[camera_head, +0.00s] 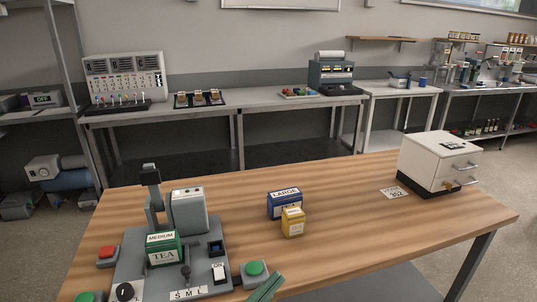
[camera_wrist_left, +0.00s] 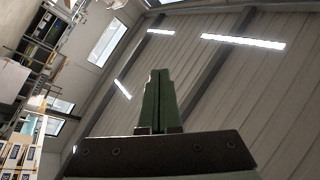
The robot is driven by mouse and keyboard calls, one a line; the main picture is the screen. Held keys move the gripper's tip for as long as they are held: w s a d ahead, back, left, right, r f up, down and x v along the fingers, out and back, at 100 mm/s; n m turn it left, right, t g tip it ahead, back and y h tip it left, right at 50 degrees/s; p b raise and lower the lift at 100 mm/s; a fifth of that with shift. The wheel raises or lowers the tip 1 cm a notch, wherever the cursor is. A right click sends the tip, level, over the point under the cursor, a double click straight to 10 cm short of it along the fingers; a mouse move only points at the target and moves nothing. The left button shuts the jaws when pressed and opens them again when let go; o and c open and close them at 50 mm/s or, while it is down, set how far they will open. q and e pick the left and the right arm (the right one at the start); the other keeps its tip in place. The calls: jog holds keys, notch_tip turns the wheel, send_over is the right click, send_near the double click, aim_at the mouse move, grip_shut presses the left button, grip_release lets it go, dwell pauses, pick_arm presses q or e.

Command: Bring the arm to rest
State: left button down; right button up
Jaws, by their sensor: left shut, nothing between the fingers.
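My left gripper (camera_head: 266,287) shows at the bottom edge of the head view as a pair of green fingers, near the front of the wooden table (camera_head: 350,240). In the left wrist view its green fingers (camera_wrist_left: 160,100) are pressed together with nothing between them. They point up towards the ceiling. The rest of the left arm is out of the head view. My right gripper is in neither view.
A grey machine (camera_head: 150,285) holding a green tea box (camera_head: 165,248) stands close left of the gripper, with a green button (camera_head: 254,268) beside it. A blue box (camera_head: 284,203), a yellow box (camera_head: 293,222) and a white drawer cabinet (camera_head: 438,160) stand farther back. The table's right front is clear.

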pick_arm(q)
jog(key=a+f+n+t+y, duration=0.1)
jog(key=a+f+n+y, duration=0.65)
jog(key=f, duration=0.45)
jog(key=s+a+f+n+g+y, duration=0.3)
jog(key=s+a+f, duration=0.1)
jog(key=s+f, duration=0.3)
jog(key=s+a+f+n+g+y, duration=0.3)
jog(key=s+f, duration=0.5)
jog(key=f, duration=0.3)
jog(key=shift+a+f+n+g, duration=0.4)
jog(key=shift+a+n, duration=0.25)
jog(key=shift+a, duration=0.6)
